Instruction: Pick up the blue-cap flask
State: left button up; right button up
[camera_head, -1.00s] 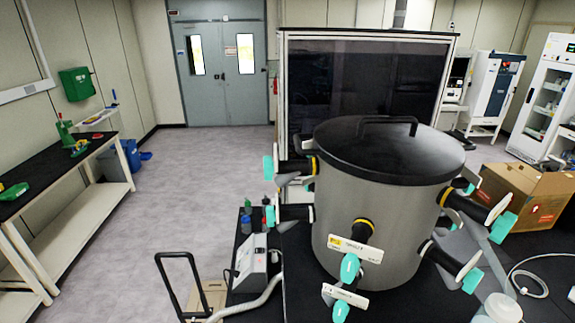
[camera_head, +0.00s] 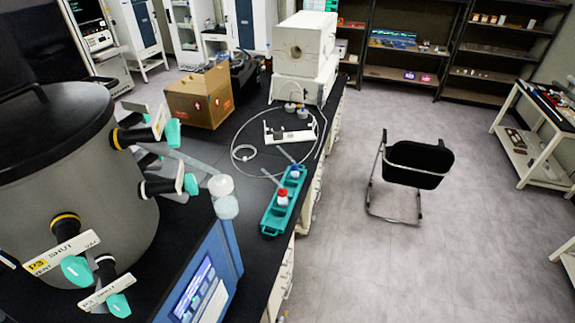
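A teal tray (camera_head: 271,229) lies on the black bench, right of the steel drum. In it a small flask with a blue cap (camera_head: 295,174) sits towards the far end. A flask with a red cap (camera_head: 282,197) sits nearer to me in the same tray. A thin rod slants up beside each flask. The flasks are small here, and their lower parts are hard to make out. Neither of my grippers shows in this view.
The steel drum (camera_head: 95,185) with teal-handled valves stands at left. Beyond are a cardboard box (camera_head: 200,97) and white machine (camera_head: 304,60). A chair (camera_head: 415,165) stands on open floor.

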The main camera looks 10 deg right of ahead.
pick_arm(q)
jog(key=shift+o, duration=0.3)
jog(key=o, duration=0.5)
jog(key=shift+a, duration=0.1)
